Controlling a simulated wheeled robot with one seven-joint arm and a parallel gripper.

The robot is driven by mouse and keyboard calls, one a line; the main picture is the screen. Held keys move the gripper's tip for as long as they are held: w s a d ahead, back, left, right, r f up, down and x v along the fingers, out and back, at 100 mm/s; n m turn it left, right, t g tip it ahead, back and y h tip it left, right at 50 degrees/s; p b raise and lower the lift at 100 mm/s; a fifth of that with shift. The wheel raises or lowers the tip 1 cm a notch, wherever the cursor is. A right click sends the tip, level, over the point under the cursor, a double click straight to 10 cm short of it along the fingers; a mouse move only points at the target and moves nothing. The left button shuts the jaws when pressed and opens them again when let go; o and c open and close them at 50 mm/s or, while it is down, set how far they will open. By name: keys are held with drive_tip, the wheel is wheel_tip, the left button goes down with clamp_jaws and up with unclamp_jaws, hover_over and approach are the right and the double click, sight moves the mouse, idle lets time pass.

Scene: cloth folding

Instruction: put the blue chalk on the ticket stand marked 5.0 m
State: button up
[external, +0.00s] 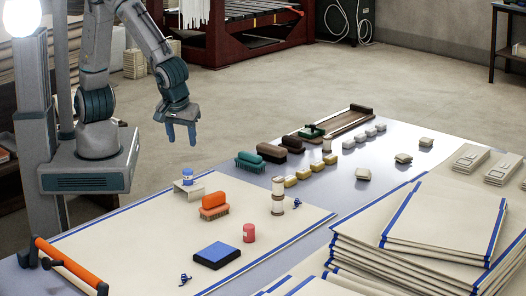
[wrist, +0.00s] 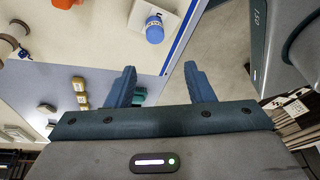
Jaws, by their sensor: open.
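The blue chalk (external: 187,176), a short cylinder with a pale band, stands upright on a small whitish stand (external: 186,190) near the cloth's far left edge. In the wrist view the blue chalk (wrist: 155,30) shows at the top, with the stand (wrist: 138,14) behind it. I cannot read any 5.0 m mark on the stand. My gripper (external: 181,140) hangs in the air above and beyond the stand, fingers apart and pointing down. In the wrist view my gripper (wrist: 161,82) is open with nothing between its fingers.
An orange brush (external: 213,207), a red cylinder (external: 249,232) and a blue-topped pad (external: 217,254) sit on the cloth nearby. A pale spool (external: 278,195) stands to the right. Stacked blue-edged cloths (external: 430,220) fill the right front.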

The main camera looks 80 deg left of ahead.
drive_tip(key=s+a+r+m+t+h, duration=0.1)
drive_tip(key=s+a+r+m, duration=0.1)
drive_tip(key=a+r+m, duration=0.2)
drive_tip(key=s+a+r+m+h, duration=0.2)
drive_tip(key=a+r+m, duration=0.3)
drive_tip(key=a+m, duration=0.4)
drive_tip(key=a, duration=0.4)
drive_tip(key=shift+a+t+h, duration=0.3)
drive_tip(key=shift+t, duration=0.1)
